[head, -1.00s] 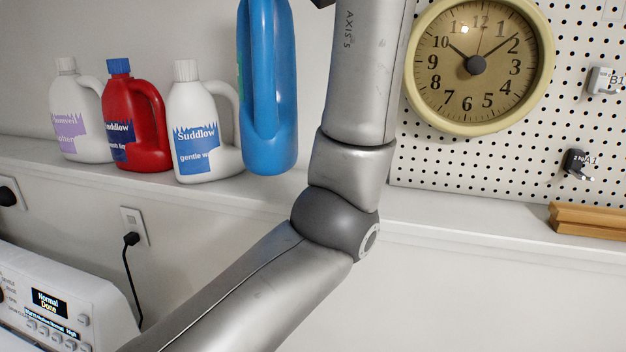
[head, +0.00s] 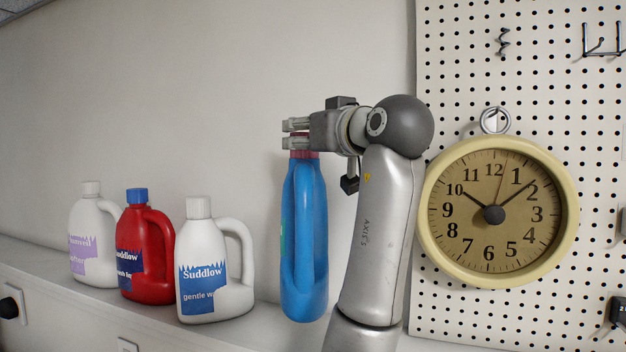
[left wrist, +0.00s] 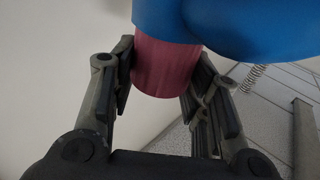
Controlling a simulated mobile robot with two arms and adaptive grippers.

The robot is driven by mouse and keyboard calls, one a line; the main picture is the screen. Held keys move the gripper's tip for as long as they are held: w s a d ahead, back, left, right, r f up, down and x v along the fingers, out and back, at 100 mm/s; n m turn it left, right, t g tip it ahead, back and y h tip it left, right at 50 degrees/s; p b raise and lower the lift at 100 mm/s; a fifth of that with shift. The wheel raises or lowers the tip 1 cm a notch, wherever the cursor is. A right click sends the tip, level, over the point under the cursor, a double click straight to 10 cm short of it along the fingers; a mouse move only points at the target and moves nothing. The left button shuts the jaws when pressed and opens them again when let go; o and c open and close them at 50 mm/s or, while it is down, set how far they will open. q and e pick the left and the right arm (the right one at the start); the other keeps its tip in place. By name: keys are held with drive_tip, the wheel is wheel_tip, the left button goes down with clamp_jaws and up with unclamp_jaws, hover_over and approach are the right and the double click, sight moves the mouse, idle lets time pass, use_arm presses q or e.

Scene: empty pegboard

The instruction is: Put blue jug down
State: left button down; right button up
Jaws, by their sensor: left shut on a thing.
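The blue jug (head: 304,240) hangs upright below my left gripper (head: 297,142) in the head view. The gripper is shut on its pinkish-red cap. The jug's base is near the ledge (head: 262,327); I cannot tell for sure whether it touches. In the left wrist view, the red cap (left wrist: 165,66) sits between the two fingers of the left gripper (left wrist: 158,84), with part of the blue jug body (left wrist: 225,25) above it. My right gripper is not in view.
A white Suddlow jug (head: 205,270) stands left of the blue jug, then a red jug (head: 146,250) and a white jug with a purple label (head: 92,235). A round clock (head: 470,235) hangs on the pegboard (head: 455,60) to the right. A gap separates the blue jug from the Suddlow jug.

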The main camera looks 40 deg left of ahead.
use_arm(q)
drive_tip(key=w+a+f+p, duration=0.3)
drive_tip(key=w+f+p, duration=0.2)
drive_tip(key=f, duration=0.4)
drive_tip(key=shift+w+f+p, duration=0.25)
drive_tip(key=shift+w+p, duration=0.15)
drive_tip(key=shift+p, duration=0.1)
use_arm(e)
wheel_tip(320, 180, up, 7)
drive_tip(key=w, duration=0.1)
use_arm(q)
drive_tip(key=shift+f, duration=0.1)
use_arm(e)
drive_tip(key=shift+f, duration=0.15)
use_arm(q)
drive_tip(key=c, duration=1.1)
unclamp_jaws()
drive_tip(key=o, duration=0.3)
drive_tip(key=b+v, duration=0.7)
drive_tip(key=v, duration=0.5)
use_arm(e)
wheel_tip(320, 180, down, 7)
